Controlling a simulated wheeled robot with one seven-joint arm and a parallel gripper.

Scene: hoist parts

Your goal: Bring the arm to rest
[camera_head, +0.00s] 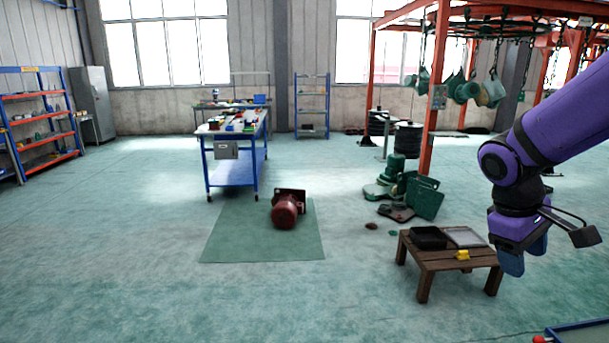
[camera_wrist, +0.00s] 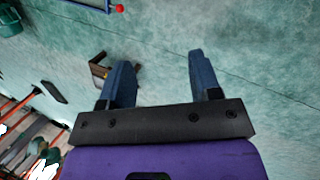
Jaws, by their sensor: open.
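My gripper (camera_head: 520,258) hangs at the right of the head view, at the end of my purple arm, with its blue fingers pointing down. In that view it appears in front of the right end of a low wooden table. In the wrist view my gripper (camera_wrist: 157,85) shows two blue fingers spread wide apart with nothing between them. Green floor shows beyond the fingertips.
The wooden table (camera_head: 440,262) carries a black tray (camera_head: 429,238), a grey tray (camera_head: 464,237) and a small yellow object (camera_head: 462,254). A red motor (camera_head: 287,210) lies on a green mat (camera_head: 235,243). Green hoist parts (camera_head: 425,198) lie behind the table. Floor at left is clear.

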